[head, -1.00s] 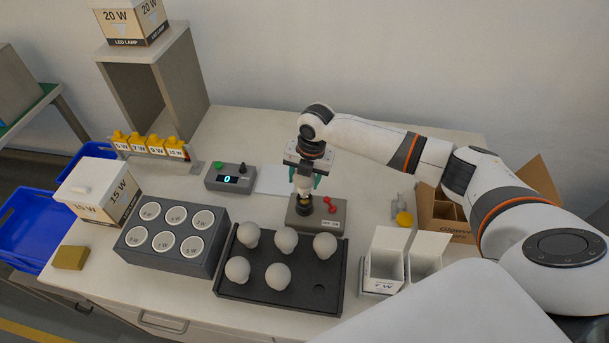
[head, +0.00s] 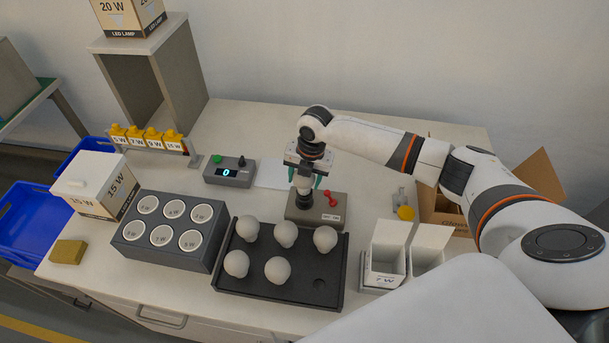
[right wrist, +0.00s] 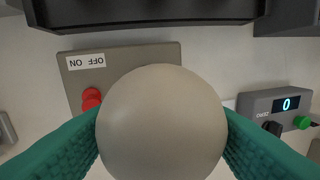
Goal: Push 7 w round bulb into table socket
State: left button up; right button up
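My right gripper (head: 304,182) points down over the table socket box (head: 332,211), a grey-brown block with a red lever switch. It is shut on a round, matte white bulb (right wrist: 160,122), which fills the middle of the right wrist view between the green fingers. In the head view the bulb's lower end is at the dark socket on top of the box. The bulb hides the socket in the wrist view, so I cannot tell how deep its base sits. My left gripper is not in view.
A dark tray (head: 225,279) with several round bulbs and one empty hole stands in front. A grey block of round cups (head: 162,259) is to its left. A meter (head: 230,172) reads 0. White open boxes (head: 385,267) and a cardboard box (head: 545,173) are at the right.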

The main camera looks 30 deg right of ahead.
jog(key=o, duration=0.4)
jog(key=shift+r, duration=0.1)
jog(key=r, duration=0.4)
jog(key=r+b, duration=0.1)
jog(key=r, duration=0.3)
jog(key=s+d+r+b, duration=0.1)
jog(key=r, duration=0.3)
jog(key=shift+d, duration=0.1)
jog(key=shift+f, duration=0.15)
